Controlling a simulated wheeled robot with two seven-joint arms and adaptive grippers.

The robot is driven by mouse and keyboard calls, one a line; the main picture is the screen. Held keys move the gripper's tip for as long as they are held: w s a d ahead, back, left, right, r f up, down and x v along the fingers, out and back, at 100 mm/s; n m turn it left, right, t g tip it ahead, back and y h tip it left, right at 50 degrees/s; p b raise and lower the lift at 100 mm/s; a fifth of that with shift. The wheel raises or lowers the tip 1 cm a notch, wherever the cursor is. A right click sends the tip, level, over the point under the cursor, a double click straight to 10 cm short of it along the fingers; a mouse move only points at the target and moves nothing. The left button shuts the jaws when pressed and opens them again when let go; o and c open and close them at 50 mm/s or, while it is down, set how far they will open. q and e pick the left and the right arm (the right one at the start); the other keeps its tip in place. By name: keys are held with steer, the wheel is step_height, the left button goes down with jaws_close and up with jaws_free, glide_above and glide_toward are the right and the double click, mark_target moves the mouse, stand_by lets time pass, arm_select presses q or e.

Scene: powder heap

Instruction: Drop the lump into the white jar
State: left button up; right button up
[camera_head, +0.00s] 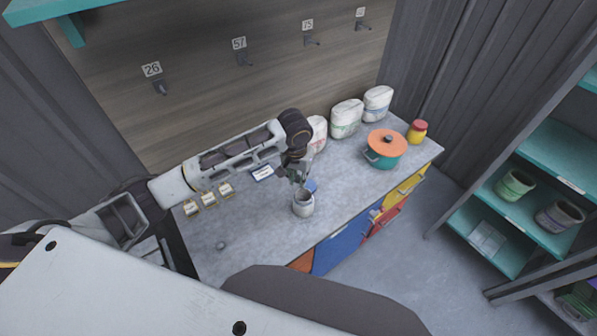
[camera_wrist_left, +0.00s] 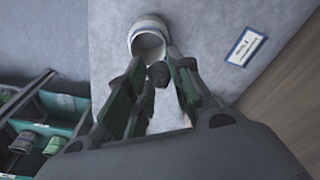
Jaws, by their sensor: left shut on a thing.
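The white jar (camera_head: 303,209) stands upright and open on the grey counter. It also shows at the top of the left wrist view (camera_wrist_left: 147,24), with its round mouth visible. My left gripper (camera_head: 297,183) is above the jar in the head view. In the left wrist view its fingers are closed on a small dark grey lump (camera_wrist_left: 158,73) at their tips. The lump overlaps the near edge of the jar's mouth in that view; its height above the jar is hard to tell. My right gripper is not in view.
Behind stand white bags (camera_head: 346,119), a teal pot with orange lid (camera_head: 384,150) and a yellow jar (camera_head: 417,132). Small boxes (camera_head: 208,199) sit left.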

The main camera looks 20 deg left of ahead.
arm_select(q)
steer(key=shift+f, duration=1.3)
steer(key=o, duration=0.8)
steer(key=shift+o, duration=0.2)
step_height(320, 180, up, 12)
steer(key=s, duration=0.1)
steer(key=shift+s, duration=0.25)
steer(key=shift+a, duration=0.1)
steer(key=shift+f, duration=0.1)
